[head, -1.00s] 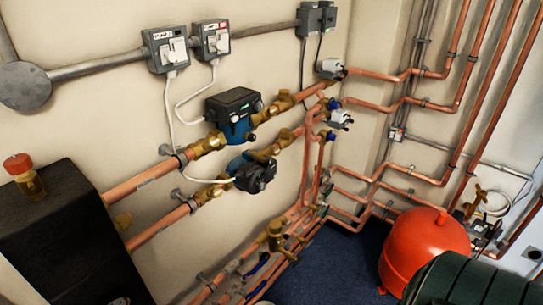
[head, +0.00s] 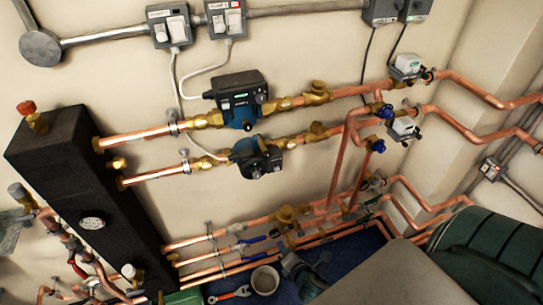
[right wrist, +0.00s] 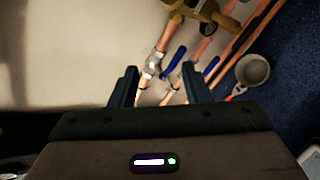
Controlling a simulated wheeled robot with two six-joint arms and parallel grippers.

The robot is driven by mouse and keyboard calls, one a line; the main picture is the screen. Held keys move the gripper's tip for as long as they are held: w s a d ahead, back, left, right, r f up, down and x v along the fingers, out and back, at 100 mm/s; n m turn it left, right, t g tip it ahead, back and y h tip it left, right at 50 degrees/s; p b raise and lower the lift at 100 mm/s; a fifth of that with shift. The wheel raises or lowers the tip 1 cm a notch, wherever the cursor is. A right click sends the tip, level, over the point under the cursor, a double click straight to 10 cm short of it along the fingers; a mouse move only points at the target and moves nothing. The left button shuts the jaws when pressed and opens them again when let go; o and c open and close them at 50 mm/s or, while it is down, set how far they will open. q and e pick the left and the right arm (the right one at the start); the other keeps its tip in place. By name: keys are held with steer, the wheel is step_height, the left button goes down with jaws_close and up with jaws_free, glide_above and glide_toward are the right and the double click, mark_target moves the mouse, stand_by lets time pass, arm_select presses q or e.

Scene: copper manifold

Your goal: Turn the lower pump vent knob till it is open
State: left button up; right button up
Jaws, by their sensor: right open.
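The lower pump (head: 257,158) is a black-headed pump on the lower of two horizontal copper pipes on the wall in the head view. A small dark knob (head: 256,172) seems to be on its front; its setting is too small to read. My right gripper (head: 289,254) is low in the head view, below and right of the pump and well apart from it. In the right wrist view its two dark fingers (right wrist: 158,88) stand apart with nothing between them. The pump is not seen there. My left gripper is in neither view.
The upper pump (head: 238,95) sits just above. A black header box (head: 85,200) stands left. Lower copper pipes carry blue lever valves (right wrist: 172,62) and a brass valve (right wrist: 205,15). A green cylinder (head: 490,250) stands right.

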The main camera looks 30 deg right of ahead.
steer(key=w+r+n+t+p, duration=0.25)
steer(key=r+n, duration=0.25)
steer(key=r, duration=1.3)
steer(key=n+t+h+p, duration=0.1)
steer(key=n+t+h, duration=0.15)
steer(key=n, duration=0.25)
glide_toward(268, 156)
steer(key=shift+m+y, duration=0.3)
steer(key=shift+y, duration=0.05)
steer(key=p+x, duration=0.2)
steer(key=x, duration=0.5)
steer(key=shift+d+p, duration=0.15)
steer(key=shift+p, duration=0.25)
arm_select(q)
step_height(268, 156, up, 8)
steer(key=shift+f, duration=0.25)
arm_select(e)
steer(key=shift+w+d, duration=0.15)
steer(key=shift+w, duration=0.45)
